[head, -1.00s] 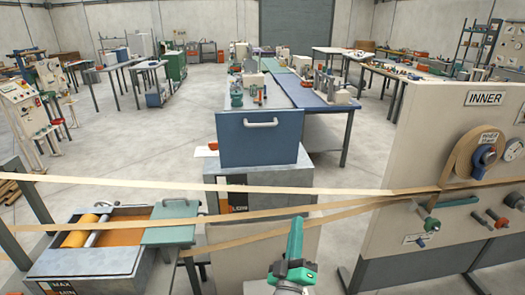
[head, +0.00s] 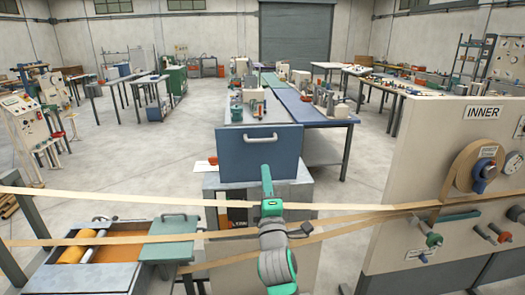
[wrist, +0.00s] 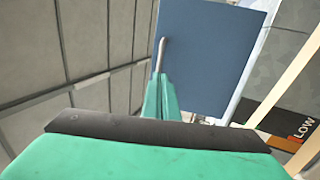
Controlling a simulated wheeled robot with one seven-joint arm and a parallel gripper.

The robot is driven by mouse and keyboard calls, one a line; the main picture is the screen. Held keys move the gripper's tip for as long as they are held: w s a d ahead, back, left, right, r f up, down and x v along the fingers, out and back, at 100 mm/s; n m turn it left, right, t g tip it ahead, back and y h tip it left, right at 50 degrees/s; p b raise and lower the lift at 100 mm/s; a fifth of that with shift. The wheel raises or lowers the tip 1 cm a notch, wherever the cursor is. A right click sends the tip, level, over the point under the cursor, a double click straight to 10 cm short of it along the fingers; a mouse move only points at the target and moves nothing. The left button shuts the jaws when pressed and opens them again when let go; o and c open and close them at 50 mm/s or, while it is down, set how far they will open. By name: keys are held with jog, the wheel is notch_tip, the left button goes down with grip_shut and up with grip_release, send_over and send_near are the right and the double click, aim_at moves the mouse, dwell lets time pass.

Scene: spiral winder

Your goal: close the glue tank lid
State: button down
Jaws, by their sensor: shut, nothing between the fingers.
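A blue lid (head: 240,160) with a pale bar handle (head: 262,138) stands upright on a grey tank (head: 297,187). In the wrist view the lid (wrist: 215,50) fills the upper middle, and the handle (wrist: 159,55) shows at its left edge. My green gripper (head: 265,168) is shut and empty, its fingers pointing up in front of the lid's lower part. In the wrist view my fingertips (wrist: 159,80) overlap the lid just below the handle; I cannot tell whether they touch. The tank's opening is hidden behind the lid.
Tan paper strips (head: 110,194) stretch across the front, passing close around my arm. A tray with an orange roller (head: 75,250) and a teal cover (head: 170,240) is at lower left. The INNER panel (head: 440,160) stands right. Open floor lies left of the tank.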

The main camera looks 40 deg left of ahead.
jog(key=x, duration=1)
jog(key=shift+w, duration=0.2)
jog(key=shift+a+r, duration=0.1)
